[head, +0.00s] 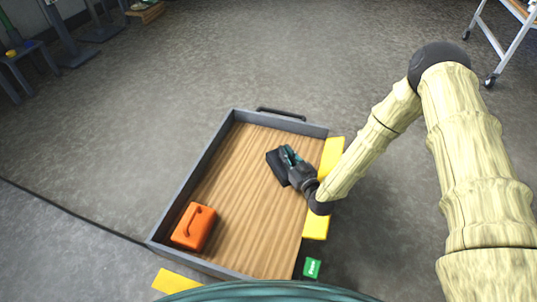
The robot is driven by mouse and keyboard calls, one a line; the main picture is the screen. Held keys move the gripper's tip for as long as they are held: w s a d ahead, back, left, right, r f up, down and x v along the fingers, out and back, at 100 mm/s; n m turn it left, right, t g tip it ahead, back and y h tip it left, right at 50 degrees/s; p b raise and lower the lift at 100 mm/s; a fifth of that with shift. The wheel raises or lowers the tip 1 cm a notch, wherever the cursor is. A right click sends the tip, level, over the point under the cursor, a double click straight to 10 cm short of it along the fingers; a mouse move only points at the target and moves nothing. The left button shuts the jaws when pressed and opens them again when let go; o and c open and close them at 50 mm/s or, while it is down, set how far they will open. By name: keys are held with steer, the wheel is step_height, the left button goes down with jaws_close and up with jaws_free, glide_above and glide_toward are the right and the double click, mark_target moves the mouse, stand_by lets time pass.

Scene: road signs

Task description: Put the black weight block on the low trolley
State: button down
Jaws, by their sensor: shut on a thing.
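The low trolley (240,190) is a shallow grey-rimmed tray with a wood-grain deck and a dark handle at its far end. My gripper (284,158) reaches in from the right over the trolley's deck. It is shut on the black weight block (275,169), which is at the far right part of the deck. The gripper covers part of the block. I cannot tell whether the block touches the deck or hangs just above it.
A green box (312,268) is by the near right. A wheeled white-framed table (500,40) stands at the far right. The floor left of the trolley is clear.

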mark_target(279, 160)
steer(key=shift+w+a+f+b, duration=0.7)
steer(key=shift+w+a+b, duration=0.3)
steer(key=shift+w, duration=0.2)
steer(key=shift+w+a+f+b, duration=0.75)
steer(key=shift+w+a+b, duration=0.25)
steer(key=shift+w, duration=0.15)
steer(key=shift+w+a+f+b, duration=0.7)
steer(key=shift+w+a+b, duration=0.3)
steer(key=shift+w, duration=0.2)
steer(key=shift+r, duration=0.1)
steer(key=c, duration=2)
jaws_free()
steer(key=shift+f, duration=0.2)
steer(key=o, duration=0.4)
steer(key=shift+o, duration=0.2)
steer(key=shift+s+d+r+p, duration=0.2)
steer(key=shift+s+p, duration=0.05)
steer(key=shift+p, duration=0.05)
steer(key=p+v, duration=0.3)
steer(key=v, duration=0.2)
steer(key=shift+s+d, duration=0.1)
steer(key=shift+s, duration=0.25)
steer(key=shift+s+d, duration=0.3)
steer(key=shift+s, duration=0.25)
